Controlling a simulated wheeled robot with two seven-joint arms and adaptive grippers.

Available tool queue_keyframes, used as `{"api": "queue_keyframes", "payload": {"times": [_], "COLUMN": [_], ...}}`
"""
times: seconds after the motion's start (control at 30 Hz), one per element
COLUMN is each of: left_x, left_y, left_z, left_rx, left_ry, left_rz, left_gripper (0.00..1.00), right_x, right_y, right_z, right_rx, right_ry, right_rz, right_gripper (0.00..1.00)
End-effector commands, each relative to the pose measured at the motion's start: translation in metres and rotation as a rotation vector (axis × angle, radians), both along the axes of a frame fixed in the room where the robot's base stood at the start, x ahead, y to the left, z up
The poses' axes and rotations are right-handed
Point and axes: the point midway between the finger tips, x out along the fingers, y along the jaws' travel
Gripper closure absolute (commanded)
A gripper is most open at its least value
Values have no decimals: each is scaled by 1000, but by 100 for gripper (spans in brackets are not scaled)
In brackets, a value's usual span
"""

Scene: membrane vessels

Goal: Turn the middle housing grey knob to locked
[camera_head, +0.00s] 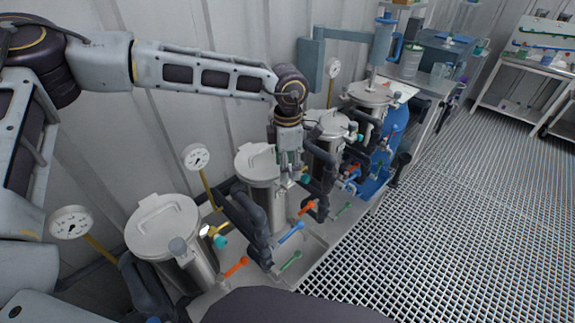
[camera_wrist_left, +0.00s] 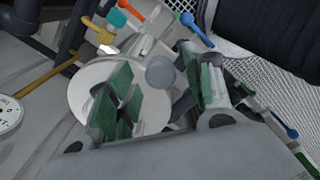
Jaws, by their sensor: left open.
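My left gripper (camera_head: 290,176) reaches down from the left arm at the front edge of the second steel housing (camera_head: 262,190) from the front. In the left wrist view, the gripper (camera_wrist_left: 160,95) is open, with green pads on its fingers. A round grey knob (camera_wrist_left: 160,72) shows in the space between the fingers, beside the housing's pale round lid (camera_wrist_left: 88,82). I cannot tell whether either finger touches it. In the head view the gripper hides this knob. My right gripper is not in view.
The front housing (camera_head: 163,228) has its own grey knob (camera_head: 178,245). Other housings (camera_head: 370,93) stand farther back. Dark pipes (camera_head: 258,222), orange (camera_head: 237,266) and blue (camera_head: 291,232) handles and a gauge (camera_head: 196,157) crowd the row. The grating floor (camera_head: 450,220) at right is clear.

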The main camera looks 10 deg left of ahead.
Motion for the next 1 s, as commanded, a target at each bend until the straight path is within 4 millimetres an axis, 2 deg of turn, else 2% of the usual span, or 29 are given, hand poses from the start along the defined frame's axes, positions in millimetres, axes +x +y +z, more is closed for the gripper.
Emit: {"api": "queue_keyframes", "payload": {"times": [0.33,0.7,1.0], "left_x": [0,0,0], "left_y": [0,0,0], "left_z": [-2,-2,-2], "left_rx": [0,0,-2], "left_ry": [0,0,0], "left_rz": [0,0,-23], "left_gripper": [50,95,95], "right_x": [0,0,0], "right_y": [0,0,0], "right_z": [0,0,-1], "right_rx": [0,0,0], "right_ry": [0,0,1], "right_rz": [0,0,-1], "right_gripper": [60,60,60]}}
